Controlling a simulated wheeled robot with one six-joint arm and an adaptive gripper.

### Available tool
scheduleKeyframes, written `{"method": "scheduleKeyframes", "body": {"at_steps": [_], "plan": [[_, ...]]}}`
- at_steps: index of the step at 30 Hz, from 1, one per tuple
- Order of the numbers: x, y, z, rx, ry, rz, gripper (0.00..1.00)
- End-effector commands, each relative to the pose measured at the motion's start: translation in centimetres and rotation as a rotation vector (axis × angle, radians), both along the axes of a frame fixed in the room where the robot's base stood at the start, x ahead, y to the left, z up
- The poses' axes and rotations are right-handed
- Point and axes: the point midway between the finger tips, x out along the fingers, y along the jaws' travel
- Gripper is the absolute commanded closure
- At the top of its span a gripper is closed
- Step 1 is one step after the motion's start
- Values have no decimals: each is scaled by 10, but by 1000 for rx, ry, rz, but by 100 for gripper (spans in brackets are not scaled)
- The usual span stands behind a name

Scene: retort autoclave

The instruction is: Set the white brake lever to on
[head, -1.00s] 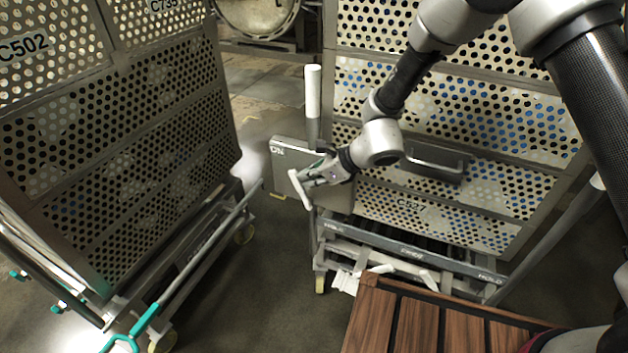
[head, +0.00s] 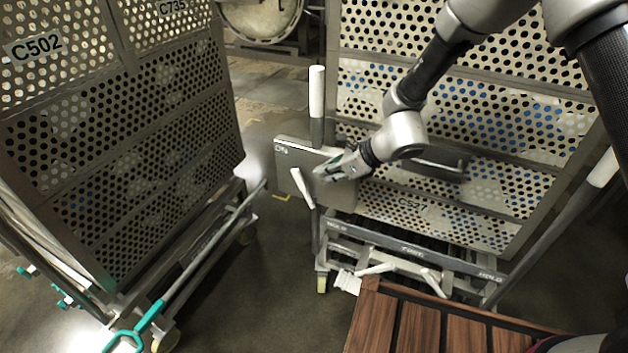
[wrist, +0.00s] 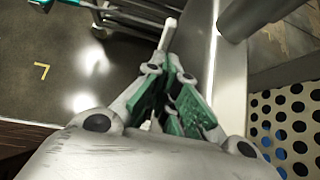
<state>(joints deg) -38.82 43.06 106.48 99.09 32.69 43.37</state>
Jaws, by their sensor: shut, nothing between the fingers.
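The white brake lever (head: 302,188) is a short bar at the front of a grey plate (head: 290,150) on the side of the cart labelled C527. It slants, its upper end to the left and its lower end to the right. The plate has an ON mark near its upper left corner. My gripper (head: 322,170) is shut and empty, just right of the lever with a small gap in the head view. In the wrist view, my gripper (wrist: 170,62) has its green-padded fingers together, and a pale bar, seemingly the lever (wrist: 168,35), shows beyond the tips. The lever's pivot is unclear.
A perforated cart (head: 130,130) labelled C502 stands at the left, with floor between the carts. A white-topped post (head: 317,92) rises behind the plate. A rail (head: 420,252) with white pedals runs low on the C527 cart. A slatted wooden surface (head: 370,318) is in front.

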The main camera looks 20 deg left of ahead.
Motion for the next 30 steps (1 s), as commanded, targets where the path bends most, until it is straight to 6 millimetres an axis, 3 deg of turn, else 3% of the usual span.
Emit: {"method": "scheduleKeyframes", "body": {"at_steps": [1, 6, 13, 19, 23, 30], "plan": [[0, -2, 15, 5, -7, 2, 100], [-1, -16, 49, 4, -7, 2, 100], [-2, -29, 77, 3, -4, 2, 100], [-8, -72, 49, -65, 6, -2, 100], [-7, -65, 44, -64, 4, 1, 100], [-6, -36, 12, -65, 6, 2, 100]]}}
